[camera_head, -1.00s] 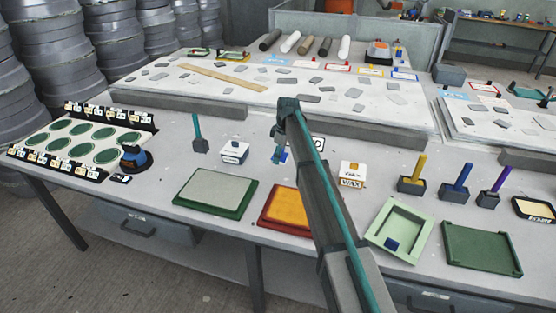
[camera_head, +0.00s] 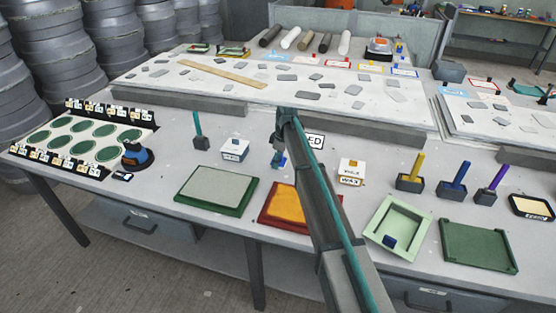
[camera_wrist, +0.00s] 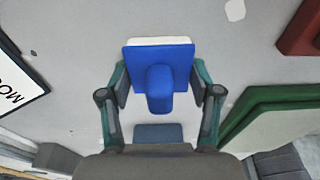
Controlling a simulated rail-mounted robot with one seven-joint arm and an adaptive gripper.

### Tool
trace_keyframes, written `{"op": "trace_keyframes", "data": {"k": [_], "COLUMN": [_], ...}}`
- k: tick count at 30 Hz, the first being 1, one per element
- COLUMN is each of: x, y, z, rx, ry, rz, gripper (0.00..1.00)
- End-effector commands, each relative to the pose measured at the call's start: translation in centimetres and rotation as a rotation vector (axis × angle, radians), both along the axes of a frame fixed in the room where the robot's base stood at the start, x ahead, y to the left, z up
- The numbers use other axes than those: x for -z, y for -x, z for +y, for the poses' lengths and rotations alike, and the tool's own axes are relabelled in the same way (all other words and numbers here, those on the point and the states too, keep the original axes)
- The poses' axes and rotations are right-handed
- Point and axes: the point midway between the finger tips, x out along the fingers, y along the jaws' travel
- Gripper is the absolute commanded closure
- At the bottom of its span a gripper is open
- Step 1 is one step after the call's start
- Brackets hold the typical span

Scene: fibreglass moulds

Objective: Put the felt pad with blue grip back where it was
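The felt pad with blue grip (camera_wrist: 160,88) is between the fingers of my gripper (camera_wrist: 160,92) in the wrist view. It shows a blue plate with a blue knob, and a pale felt edge behind it. Both fingers meet the plate's sides. In the head view my gripper (camera_head: 278,158) is low over the table, behind the orange-topped red mould, and my arm partly covers it. Only a little blue of the pad shows there. Whether the pad touches the table cannot be told.
A grey-topped green mould (camera_head: 216,187) and the red mould (camera_head: 283,203) lie in front. A pale green frame (camera_head: 408,215) holds a small blue block. A white wax box (camera_head: 351,172), a white box (camera_head: 235,150) and a lettered sign (camera_head: 316,141) stand nearby. Bare table surrounds my gripper.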

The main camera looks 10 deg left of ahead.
Motion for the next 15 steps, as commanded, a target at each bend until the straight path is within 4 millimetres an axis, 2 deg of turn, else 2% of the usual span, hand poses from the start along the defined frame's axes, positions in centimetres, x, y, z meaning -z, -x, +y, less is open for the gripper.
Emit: {"op": "trace_keyframes", "data": {"k": [1,3,15], "x": [-0.02,-0.02,-0.58], "y": [0.0,0.0,-0.01], "z": [0.0,0.0,0.0], "rx": [0.0,0.0,0.0], "ry": [0.0,0.0,0.0], "rz": [0.0,0.0,-0.001], "gripper": [0.24,0.15,0.15]}}
